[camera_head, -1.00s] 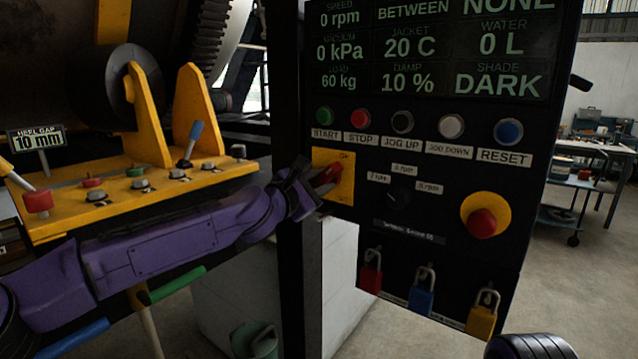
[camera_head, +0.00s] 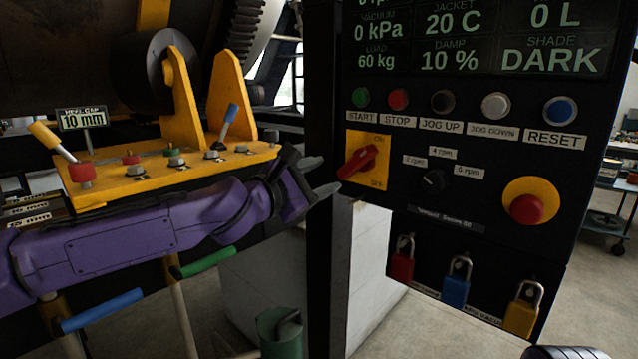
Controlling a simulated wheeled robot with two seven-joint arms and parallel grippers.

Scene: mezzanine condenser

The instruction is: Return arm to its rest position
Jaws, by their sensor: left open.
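My left arm is purple and comes in from the left. Its gripper (camera_head: 326,178) is open and empty, with its two grey fingers apart, just left of the control panel (camera_head: 470,260). The red rotary switch (camera_head: 358,162) on its yellow plate is beside the fingertips, with a visible gap between them. The switch handle is tilted, its lower end to the left. My right gripper is not in view.
The panel carries a row of buttons, a red emergency knob (camera_head: 526,208) and red (camera_head: 403,259), blue (camera_head: 456,282) and yellow (camera_head: 521,312) padlocks. A yellow lever console (camera_head: 120,190) stands behind my arm. A green bucket (camera_head: 280,335) stands below.

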